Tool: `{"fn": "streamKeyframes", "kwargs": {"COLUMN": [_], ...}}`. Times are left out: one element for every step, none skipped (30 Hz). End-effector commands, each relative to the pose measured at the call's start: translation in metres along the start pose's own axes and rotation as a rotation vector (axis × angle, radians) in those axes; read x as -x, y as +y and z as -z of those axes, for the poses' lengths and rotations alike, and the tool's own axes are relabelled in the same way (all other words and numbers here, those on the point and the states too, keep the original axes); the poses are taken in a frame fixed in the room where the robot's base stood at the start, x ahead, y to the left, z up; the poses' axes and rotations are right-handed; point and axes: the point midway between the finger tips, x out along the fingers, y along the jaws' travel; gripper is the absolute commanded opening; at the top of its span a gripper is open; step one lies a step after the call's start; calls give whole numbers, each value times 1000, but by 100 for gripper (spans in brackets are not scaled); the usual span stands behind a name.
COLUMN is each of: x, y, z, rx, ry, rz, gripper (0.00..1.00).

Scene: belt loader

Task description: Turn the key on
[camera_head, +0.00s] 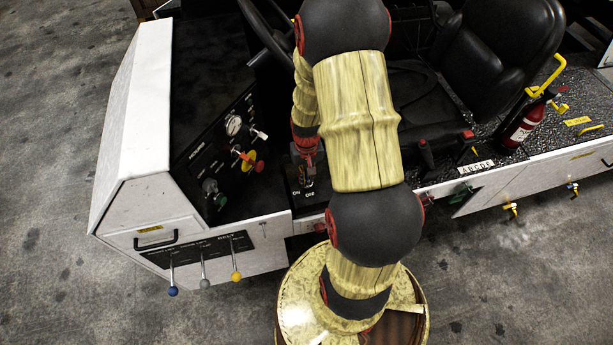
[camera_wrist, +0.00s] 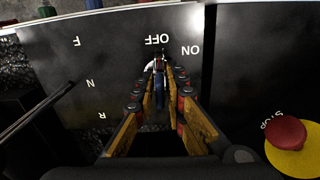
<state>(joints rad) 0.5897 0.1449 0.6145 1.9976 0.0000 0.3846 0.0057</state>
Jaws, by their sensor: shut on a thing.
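The key (camera_wrist: 159,63) shows between the fingertips in the wrist view, at a dark panel (camera_wrist: 110,60) with white OFF and ON lettering that appears upside down. My gripper (camera_wrist: 160,76) is shut on the key. The key's head is mostly hidden by the fingers, and its exact angle is hard to tell. OFF is just beyond the fingertips, and ON is to their right. In the head view my gripper (camera_head: 306,168) reaches down to the same panel (camera_head: 303,188), partly behind my arm; the key cannot be made out there.
A red stop button (camera_wrist: 284,131) on a yellow base is at the lower right of the wrist view. A gear lever (camera_wrist: 38,110) with F, N, R marks is at left. In the head view, the steering wheel (camera_head: 262,30) and black seat (camera_head: 505,45) are close to my arm.

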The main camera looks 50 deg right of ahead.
Motion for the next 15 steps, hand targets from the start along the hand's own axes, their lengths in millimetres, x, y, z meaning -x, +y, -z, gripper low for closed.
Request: {"fn": "streamKeyframes", "kwargs": {"x": [0, 0, 0, 0, 0, 0, 0, 0, 0, 0, 0, 0, 0, 0, 0], "y": [0, 0, 0, 0, 0, 0, 0, 0, 0, 0, 0, 0, 0, 0, 0], "z": [0, 0, 0, 0, 0, 0, 0, 0, 0, 0, 0, 0, 0, 0, 0], "rx": [-14, -24, -40, -51, -65, -82, -97, -111, -132, -146, -162, -181, -197, -212, -232], "ry": [0, 0, 0, 0, 0, 0, 0, 0, 0, 0, 0, 1, 1, 1, 1], "rz": [0, 0, 0, 0, 0, 0, 0, 0, 0, 0, 0, 0, 0, 0, 0], "gripper": [0, 0, 0, 0, 0, 0, 0, 0, 0, 0, 0, 0, 0, 0, 0]}}
